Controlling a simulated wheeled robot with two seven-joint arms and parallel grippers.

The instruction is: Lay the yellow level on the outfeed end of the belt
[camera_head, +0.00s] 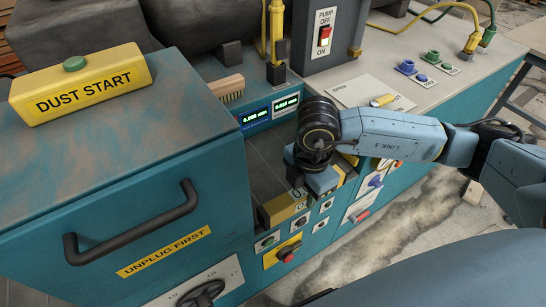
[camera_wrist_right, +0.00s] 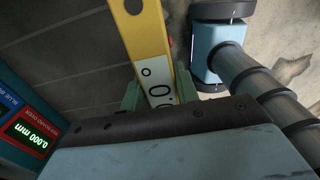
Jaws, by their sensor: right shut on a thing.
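The yellow level (camera_head: 284,207) shows in the head view below my right gripper, at the front edge of the machine. Its middle is hidden by the gripper. In the right wrist view the level (camera_wrist_right: 150,45) is a yellow bar with a pale scale plate, running up and away from the jaws. My right gripper (camera_wrist_right: 160,95) is shut on it, with green fingertips on both sides. A dark grey surface (camera_head: 262,172), apparently the belt, lies left of the gripper; I cannot tell whether the level touches it. My left gripper is out of view.
The teal cabinet with a black handle (camera_head: 130,225) and the yellow DUST START box (camera_head: 82,83) stand left. A wooden brush (camera_head: 227,88) and digital readouts (camera_head: 272,109) are behind the dark surface. The pump switch housing (camera_head: 325,35) stands at the back. Knobs and switches (camera_head: 288,250) line the front.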

